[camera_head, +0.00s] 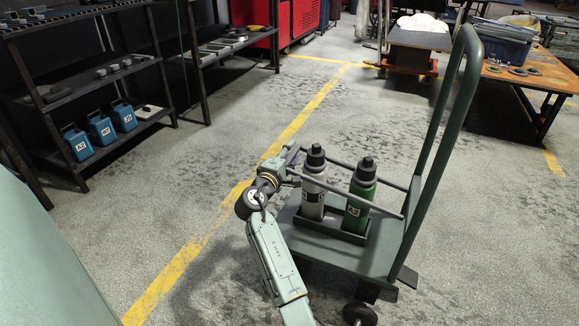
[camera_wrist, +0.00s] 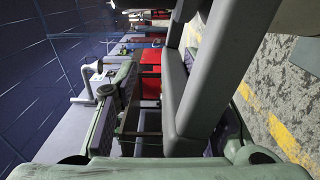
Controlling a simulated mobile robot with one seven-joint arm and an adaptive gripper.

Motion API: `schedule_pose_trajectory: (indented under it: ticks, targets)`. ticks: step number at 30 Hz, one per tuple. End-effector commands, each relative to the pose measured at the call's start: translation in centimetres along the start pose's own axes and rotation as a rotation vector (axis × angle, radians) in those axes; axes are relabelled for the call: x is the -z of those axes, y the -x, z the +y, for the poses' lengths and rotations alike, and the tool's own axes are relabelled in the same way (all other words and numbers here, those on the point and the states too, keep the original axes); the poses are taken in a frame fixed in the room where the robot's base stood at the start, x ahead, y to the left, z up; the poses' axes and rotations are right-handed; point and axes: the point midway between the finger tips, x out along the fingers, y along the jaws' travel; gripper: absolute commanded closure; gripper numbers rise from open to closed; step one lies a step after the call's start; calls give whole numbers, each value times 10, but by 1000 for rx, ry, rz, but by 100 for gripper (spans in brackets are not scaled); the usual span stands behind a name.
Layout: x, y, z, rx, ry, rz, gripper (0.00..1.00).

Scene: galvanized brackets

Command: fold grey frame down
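The grey frame (camera_head: 345,181) is a set of thin bars on the flat green-grey cart (camera_head: 378,258), around the upper parts of a grey bottle (camera_head: 313,190) and a green bottle (camera_head: 358,200). The bars stand raised above the cart's deck. My gripper (camera_head: 292,162) is at the frame's left end, close to the grey bottle. In the wrist view, grey frame bars (camera_wrist: 208,85) fill the middle, very close to the camera. One finger (camera_wrist: 122,100) shows left of them with a gap; the other is mostly hidden behind the bars. The fingers look spread, and contact is unclear.
The cart's tall handle (camera_head: 440,140) rises at the right. Both bottles stand in a dark tray (camera_head: 328,230). Shelves with blue boxes (camera_head: 101,129) are at the left, a workbench (camera_head: 525,75) at the back right. The floor left of the cart is clear.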

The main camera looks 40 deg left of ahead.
Motion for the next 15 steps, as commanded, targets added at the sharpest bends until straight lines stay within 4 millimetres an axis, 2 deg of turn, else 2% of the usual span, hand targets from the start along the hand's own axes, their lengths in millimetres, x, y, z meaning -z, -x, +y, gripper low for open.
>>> schedule_pose_trajectory:
  ticks: [1,5,15]
  targets:
    - [1,0,10,-5,-4,2,64]
    - [1,0,21,-4,-2,2,64]
    - [1,1,24,-2,-1,3,64]
